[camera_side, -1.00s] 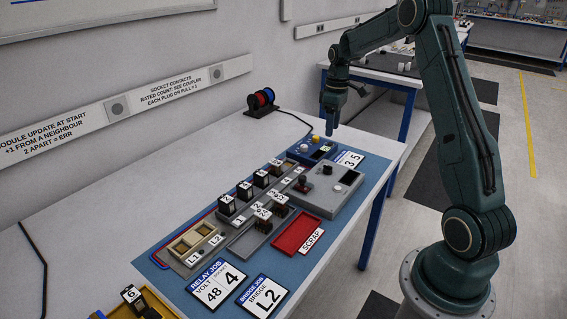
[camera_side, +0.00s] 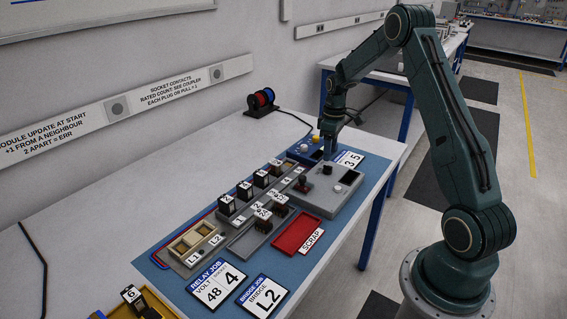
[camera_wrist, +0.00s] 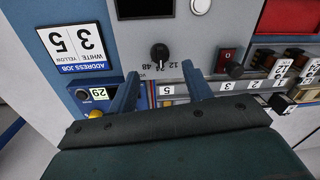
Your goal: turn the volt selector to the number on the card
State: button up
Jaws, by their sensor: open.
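The volt selector is a black round knob (camera_wrist: 160,52) on a grey panel in the wrist view, with 12, 24 and 48 printed around one side. Which number it points at is too small to tell. In the side view the knob (camera_side: 327,169) sits on the grey box. The relay job card (camera_side: 216,285) reads volt 48, socket 4. My gripper (camera_wrist: 160,72) is open and empty, its two blue fingers apart on either side of the printed numbers, with the knob just beyond the tips. In the side view my gripper (camera_side: 330,153) is low near the box's far end.
A blue address unit (camera_wrist: 98,94) showing 29 is beside my left finger. The address job card (camera_wrist: 73,48) lies near it. A relay row (camera_side: 245,192), red scrap tray (camera_side: 297,236) and bridge job card (camera_side: 264,296) lie nearer the front.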

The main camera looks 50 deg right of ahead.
aim_at(328, 166)
jog(key=shift+a+f, duration=0.15)
jog(key=shift+f, duration=2.7)
jog(key=c, duration=1)
